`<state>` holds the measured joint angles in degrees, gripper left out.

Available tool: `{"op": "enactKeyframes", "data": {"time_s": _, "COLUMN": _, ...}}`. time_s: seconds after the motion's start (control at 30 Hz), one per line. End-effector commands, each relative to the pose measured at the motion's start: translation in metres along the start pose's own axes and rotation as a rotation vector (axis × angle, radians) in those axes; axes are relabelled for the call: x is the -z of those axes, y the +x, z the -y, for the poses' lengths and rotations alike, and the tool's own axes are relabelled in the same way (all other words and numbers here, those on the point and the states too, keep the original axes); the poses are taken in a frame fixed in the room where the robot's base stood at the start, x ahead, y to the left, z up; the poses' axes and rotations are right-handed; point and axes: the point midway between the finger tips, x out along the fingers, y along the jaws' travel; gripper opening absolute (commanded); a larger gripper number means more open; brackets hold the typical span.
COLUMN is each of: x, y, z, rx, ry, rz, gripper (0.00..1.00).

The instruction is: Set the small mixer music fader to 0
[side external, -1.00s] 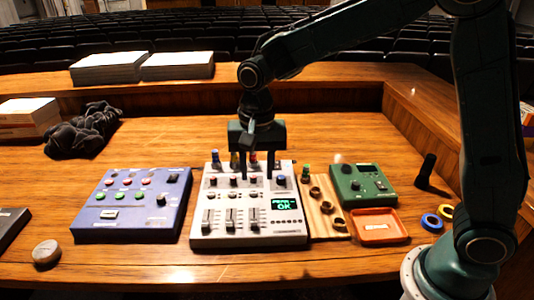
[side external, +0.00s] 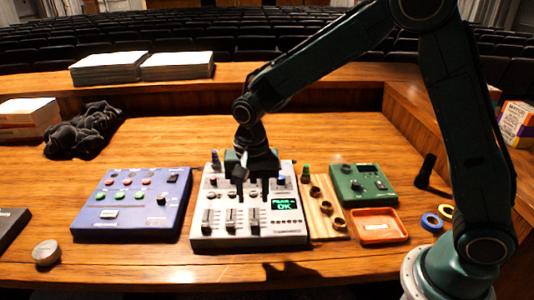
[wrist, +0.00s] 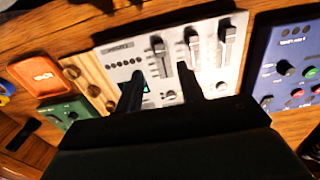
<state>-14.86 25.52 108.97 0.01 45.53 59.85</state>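The small mixer (side external: 210,240) is a light grey box with knobs, a green-lit display (side external: 284,204) and three faders along its near edge. The faders are the left (side external: 207,218), middle (side external: 231,218) and right (side external: 254,218). Their labels are too small to read, so I cannot tell which is music. My gripper (side external: 253,200) points down over the mixer, just behind the middle and right faders. Its fingers are apart and empty. In the wrist view, the open gripper (wrist: 160,60) straddles the line of the right fader (wrist: 160,56); contact is unclear. The display is mostly hidden there.
A blue control box (side external: 135,205) stands left of the mixer. A wooden strip with dark rings (side external: 322,215), a green box (side external: 362,185) and an orange tray (side external: 378,226) stand to its right. The desk in front is clear except for a round puck (side external: 46,253).

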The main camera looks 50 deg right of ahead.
Motion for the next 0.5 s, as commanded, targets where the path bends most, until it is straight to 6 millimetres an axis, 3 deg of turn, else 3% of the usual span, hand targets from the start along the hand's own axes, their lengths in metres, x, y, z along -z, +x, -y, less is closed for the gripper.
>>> {"op": "enactKeyframes", "data": {"time_s": 0.3, "x": 0.0, "y": 0.05, "z": -0.001, "rx": -0.004, "ry": 0.0, "rz": 0.002, "gripper": 0.38}}
{"op": "enactKeyframes", "data": {"time_s": 0.5, "x": 0.0, "y": 0.072, "z": 0.0, "rx": -0.002, "ry": 0.0, "rz": 0.001, "gripper": 0.38}}
